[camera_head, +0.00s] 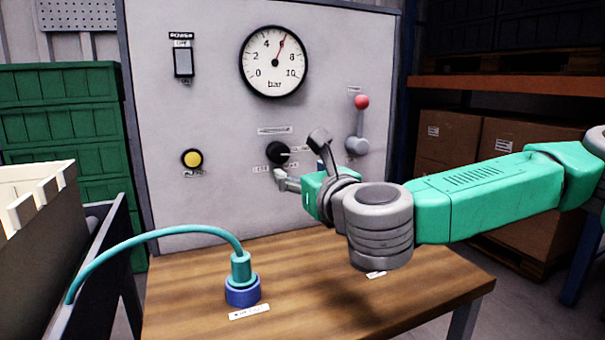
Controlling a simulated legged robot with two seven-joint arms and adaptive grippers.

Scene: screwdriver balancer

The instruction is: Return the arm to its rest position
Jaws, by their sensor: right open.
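My right arm comes in from the right edge, teal with grey joints, and reaches over the wooden table toward the panel. My right gripper (300,163) is open, with one finger raised near the black rotary knob (278,153) and the other lower, just below the knob. Nothing shows between the fingers. I cannot tell whether a finger touches the knob or only stands in front of it. My left gripper is not in view.
On the table (300,285) a teal hose plugs into a blue socket (242,291). Boxes (520,150) stand behind my arm.

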